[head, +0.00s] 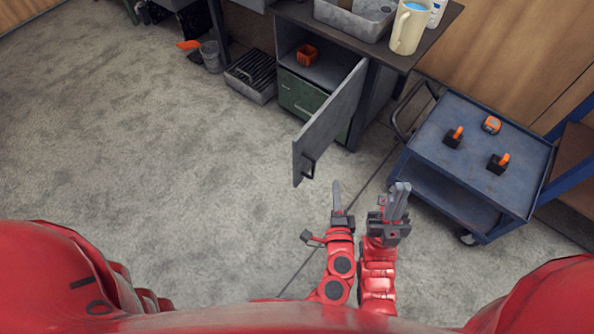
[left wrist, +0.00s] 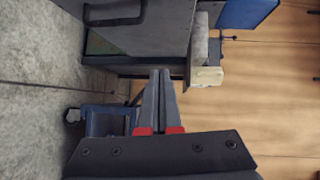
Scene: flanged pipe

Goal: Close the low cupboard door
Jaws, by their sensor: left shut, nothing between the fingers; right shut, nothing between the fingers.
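The low cupboard door (head: 329,124) stands open in the head view, swung out from the cupboard (head: 320,70) under the workbench. Its dark handle (head: 308,168) is near the free edge. In the left wrist view the door (left wrist: 160,35) fills the upper part, with its handle (left wrist: 118,14) at the top. My left gripper (head: 337,190) is shut and empty, just below and right of the door's free edge, apart from it. Its shut fingers also show in the left wrist view (left wrist: 160,75). My right gripper (head: 401,190) is shut and empty, close to the right of the left one.
A blue cart (head: 470,180) with several orange and black items stands to the right. The workbench top (head: 440,30) holds a grey tray (head: 355,18) and a cream jug (head: 408,30). The floor (head: 150,140) at the left is clear.

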